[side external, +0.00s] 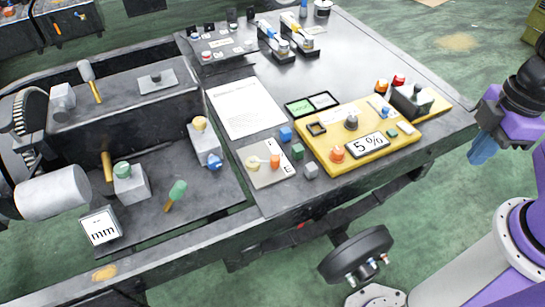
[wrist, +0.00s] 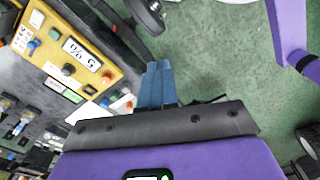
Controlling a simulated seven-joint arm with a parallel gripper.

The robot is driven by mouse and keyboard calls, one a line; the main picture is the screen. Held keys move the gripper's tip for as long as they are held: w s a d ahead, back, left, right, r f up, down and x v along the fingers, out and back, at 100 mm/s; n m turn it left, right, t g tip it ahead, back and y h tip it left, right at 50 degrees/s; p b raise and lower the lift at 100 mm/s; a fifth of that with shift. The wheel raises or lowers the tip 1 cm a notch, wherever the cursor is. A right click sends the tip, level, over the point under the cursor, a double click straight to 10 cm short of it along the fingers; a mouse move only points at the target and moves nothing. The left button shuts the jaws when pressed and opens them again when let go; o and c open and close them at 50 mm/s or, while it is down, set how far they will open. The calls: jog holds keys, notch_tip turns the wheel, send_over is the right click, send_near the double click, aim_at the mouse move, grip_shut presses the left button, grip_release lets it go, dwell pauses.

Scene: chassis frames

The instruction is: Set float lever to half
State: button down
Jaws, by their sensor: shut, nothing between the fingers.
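No label that I can read names the float lever. Several levers show in the side view: a small orange-tipped one (side external: 275,160) on a beige plate (side external: 266,179), a yellow-handled one (side external: 97,92) at the back left, and a green-capped one (side external: 177,191) at the lower left. I cannot tell which is the float lever. My gripper (side external: 481,153) hangs off the right of the table, apart from everything on it. Its blue fingers also show in the wrist view (wrist: 155,72), closed together and empty above the green floor.
A yellow panel (side external: 330,167) with knobs and a "5 %" display (side external: 367,146) lies at the table's right side; it also shows in the wrist view (wrist: 103,55). A paper sheet (side external: 245,108), small cubes and a "mm" display (side external: 101,227) are around. A black wheel (side external: 355,254) sits below the edge.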

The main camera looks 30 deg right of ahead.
dwell(0.3)
jog(key=c, duration=1.1)
grip_release()
jog(key=shift+w+a, duration=0.2)
jog(key=shift+o, duration=1.4)
jog(key=w+a+m, duration=0.2)
jog(key=w+a, duration=0.5)
jog(key=shift+w, duration=0.3)
jog(key=m, duration=0.8)
send_over(276, 158)
notch_tip(276, 158, down, 12)
jog(key=f, duration=0.1)
notch_tip(276, 158, down, 17)
jog(key=shift+w+r, duration=0.1)
jog(key=shift+r, duration=0.1)
jog(key=shift+c, duration=0.3)
grip_shut()
